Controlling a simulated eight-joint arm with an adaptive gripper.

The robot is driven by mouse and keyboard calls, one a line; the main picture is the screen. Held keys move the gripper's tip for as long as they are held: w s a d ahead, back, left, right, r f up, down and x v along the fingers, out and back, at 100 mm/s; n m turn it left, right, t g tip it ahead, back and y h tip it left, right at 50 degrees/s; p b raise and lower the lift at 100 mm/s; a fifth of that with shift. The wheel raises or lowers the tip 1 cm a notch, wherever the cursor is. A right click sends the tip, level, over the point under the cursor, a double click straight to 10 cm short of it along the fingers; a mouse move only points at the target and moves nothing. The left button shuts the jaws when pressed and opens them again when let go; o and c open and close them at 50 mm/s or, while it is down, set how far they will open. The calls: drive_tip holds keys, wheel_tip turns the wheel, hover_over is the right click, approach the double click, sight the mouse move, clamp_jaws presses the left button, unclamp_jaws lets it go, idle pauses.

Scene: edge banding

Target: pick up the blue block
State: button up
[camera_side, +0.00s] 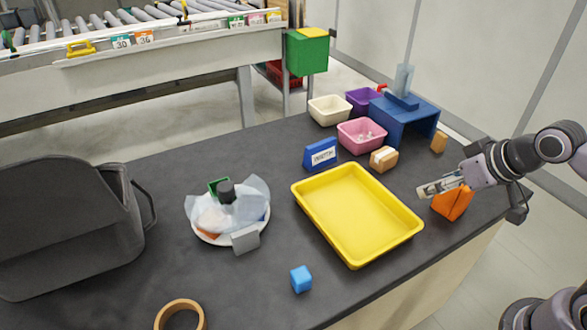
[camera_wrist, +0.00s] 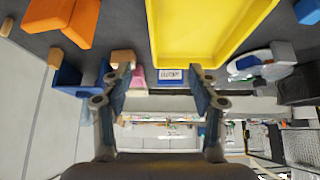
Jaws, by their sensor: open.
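The small blue block (camera_side: 301,279) sits alone on the dark table, near the front edge, left of and in front of the yellow tray. My gripper (camera_side: 432,188) is at the right side of the table, above and beside an orange object, well apart from the blue block. In the wrist view my gripper (camera_wrist: 158,82) shows two spread fingers with nothing between them.
The yellow tray (camera_side: 413,229) lies mid-table, between my gripper and the block. An orange object (camera_side: 455,202) stands under my gripper. A plate (camera_side: 208,238) with wrapped items, a tape ring (camera_side: 180,303) and a dark bin (camera_side: 60,225) are at left. Table around the block is clear.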

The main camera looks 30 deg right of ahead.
drive_tip(key=m+g, duration=0.7)
drive_tip(key=m, duration=1.1)
hover_over(301, 274)
wheel_tip(301, 274, down, 5)
drive_tip(key=shift+f, duration=0.15)
drive_tip(key=shift+m, duration=0.3)
drive_tip(key=shift+f, duration=5.25)
drive_tip(key=c, duration=1.2)
